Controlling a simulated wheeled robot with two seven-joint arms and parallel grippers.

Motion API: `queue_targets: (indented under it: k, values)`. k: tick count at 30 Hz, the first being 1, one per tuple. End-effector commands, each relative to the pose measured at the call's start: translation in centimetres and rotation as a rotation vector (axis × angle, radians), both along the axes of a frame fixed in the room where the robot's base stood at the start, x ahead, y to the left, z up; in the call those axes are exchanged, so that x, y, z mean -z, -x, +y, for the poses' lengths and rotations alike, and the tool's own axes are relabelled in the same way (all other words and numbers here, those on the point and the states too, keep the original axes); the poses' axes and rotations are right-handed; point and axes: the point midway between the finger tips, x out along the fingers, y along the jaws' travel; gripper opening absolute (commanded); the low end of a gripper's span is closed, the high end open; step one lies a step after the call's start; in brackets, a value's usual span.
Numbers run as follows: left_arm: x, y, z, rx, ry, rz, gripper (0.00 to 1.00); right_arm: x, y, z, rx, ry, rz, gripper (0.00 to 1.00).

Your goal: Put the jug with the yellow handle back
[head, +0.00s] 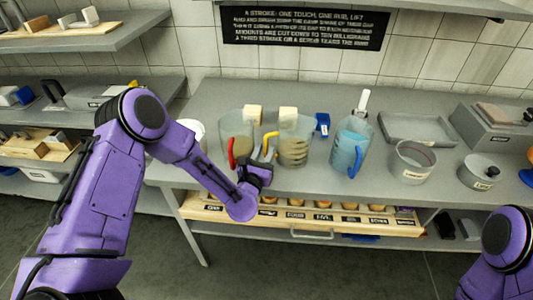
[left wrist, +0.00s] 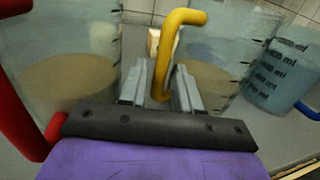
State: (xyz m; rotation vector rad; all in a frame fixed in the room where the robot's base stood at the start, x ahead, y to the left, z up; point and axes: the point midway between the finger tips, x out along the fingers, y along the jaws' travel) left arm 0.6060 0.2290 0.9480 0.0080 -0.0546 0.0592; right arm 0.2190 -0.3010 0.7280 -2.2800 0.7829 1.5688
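The jug with the yellow handle (head: 297,150) is a clear measuring jug with dark marks and something tan inside, upright on the grey bench. Its yellow handle (head: 268,146) faces left, toward my left gripper (head: 262,170). In the left wrist view, my left gripper (left wrist: 160,88) has its fingers apart, one on each side of the yellow handle (left wrist: 163,62). A narrow gap seems to show beside the handle, so I see no firm grip. The jug's body (left wrist: 215,55) fills the right of that view. My right gripper is out of view.
A jug with a red handle (head: 236,128) stands close on the left. Pale blocks (head: 288,113) are behind. A labelled wooden rack (head: 300,218) runs below the bench's front edge.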

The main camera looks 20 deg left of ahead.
Motion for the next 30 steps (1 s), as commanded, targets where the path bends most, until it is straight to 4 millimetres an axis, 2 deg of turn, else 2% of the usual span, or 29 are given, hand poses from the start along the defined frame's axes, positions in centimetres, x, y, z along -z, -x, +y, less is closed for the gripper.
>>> queue_targets:
  k: [10, 11, 14, 21, 24, 30]
  values:
    - [-0.5, 0.0, 0.0, 0.001, 0.0, 0.0, 0.39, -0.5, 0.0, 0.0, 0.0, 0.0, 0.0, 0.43]
    - [-0.1, 0.3, -0.1, 0.001, 0.0, 0.001, 0.39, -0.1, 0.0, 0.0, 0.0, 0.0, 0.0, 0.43]
    - [0.3, 2.1, -0.1, 0.001, 0.001, 0.002, 0.39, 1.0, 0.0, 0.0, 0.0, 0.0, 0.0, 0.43]
    - [0.8, 8.3, -0.6, 0.003, 0.002, 0.002, 0.39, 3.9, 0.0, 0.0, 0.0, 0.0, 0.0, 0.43]
    - [0.8, 10.3, -0.7, 0.003, 0.001, 0.001, 0.39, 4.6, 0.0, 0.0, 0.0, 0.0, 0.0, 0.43]
    - [0.5, 12.0, -0.7, 0.0, 0.0, 0.0, 0.39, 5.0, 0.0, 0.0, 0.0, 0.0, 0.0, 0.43]
